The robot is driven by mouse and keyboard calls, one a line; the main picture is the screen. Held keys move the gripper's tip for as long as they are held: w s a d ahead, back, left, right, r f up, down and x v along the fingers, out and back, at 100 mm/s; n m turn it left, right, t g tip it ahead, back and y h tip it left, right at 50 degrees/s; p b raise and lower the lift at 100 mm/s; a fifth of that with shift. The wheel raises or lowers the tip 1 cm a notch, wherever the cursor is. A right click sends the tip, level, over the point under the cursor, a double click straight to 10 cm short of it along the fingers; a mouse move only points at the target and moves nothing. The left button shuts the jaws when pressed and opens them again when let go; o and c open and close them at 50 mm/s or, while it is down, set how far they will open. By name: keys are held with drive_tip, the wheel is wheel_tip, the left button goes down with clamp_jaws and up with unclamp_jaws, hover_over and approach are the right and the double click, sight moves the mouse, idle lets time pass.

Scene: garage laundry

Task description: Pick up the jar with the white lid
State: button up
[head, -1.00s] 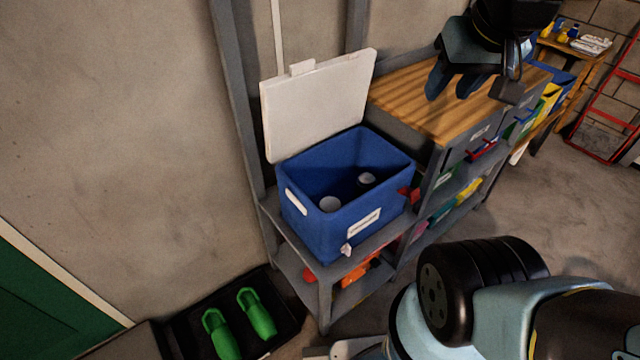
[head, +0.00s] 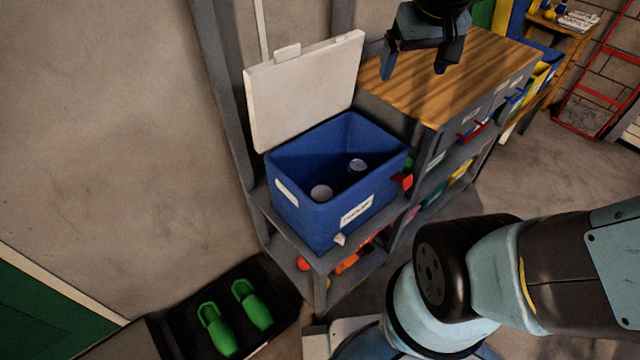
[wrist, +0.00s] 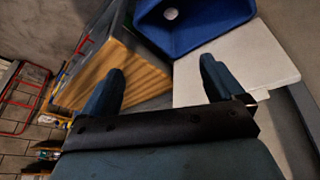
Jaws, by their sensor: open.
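A blue bin (head: 345,222) stands open on a grey shelf, its white lid panel (head: 305,92) raised behind it. Inside are two round-topped things: one with a plain white top (head: 321,193) near the front left, and one with a pale, greyer top (head: 357,165) farther right. Their sides are mostly hidden, so I cannot tell for sure which is the jar with the white lid. One round white top (wrist: 171,14) shows at the upper edge of the wrist view. My gripper (head: 413,69) is open and empty, above the wooden top and right of the raised lid panel.
A wooden-topped cabinet (head: 450,75) with drawers stands right of the bin. Green shoes (head: 235,315) lie in a black tray at lower left. A wall post rises behind the bin. A red ladder-like frame (head: 600,90) stands far right.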

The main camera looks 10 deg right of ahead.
drive_tip(key=shift+o, duration=0.3)
drive_tip(key=w+a+f+n+g, duration=0.1)
drive_tip(key=w+a+f, duration=0.2)
drive_tip(key=w+f, duration=0.3)
drive_tip(key=shift+w+f+g, duration=0.2)
drive_tip(key=shift+f+g, duration=0.1)
drive_tip(key=shift+f, duration=0.1)
drive_tip(key=n+g, duration=0.3)
drive_tip(key=g, duration=0.1)
hover_over(322, 193)
drive_tip(key=w, duration=0.2)
drive_tip(key=f, duration=2.8)
drive_tip(key=shift+s+a+f, duration=0.15)
drive_tip(key=shift+a+f, duration=0.1)
drive_tip(key=shift+f, duration=0.15)
drive_tip(key=shift+s+d+f, duration=0.1)
drive_tip(key=shift+s+f, duration=0.2)
drive_tip(key=shift+f, duration=1.9)
drive_tip(key=shift+s+d+f, duration=0.1)
drive_tip(key=shift+s+f, duration=0.2)
drive_tip(key=shift+f, duration=1.85)
drive_tip(key=shift+s+d+f, duration=0.1)
drive_tip(key=shift+s+f, duration=0.2)
drive_tip(key=shift+f, duration=1.9)
drive_tip(key=shift+c, duration=0.5)
drive_tip(key=c, duration=1.1)
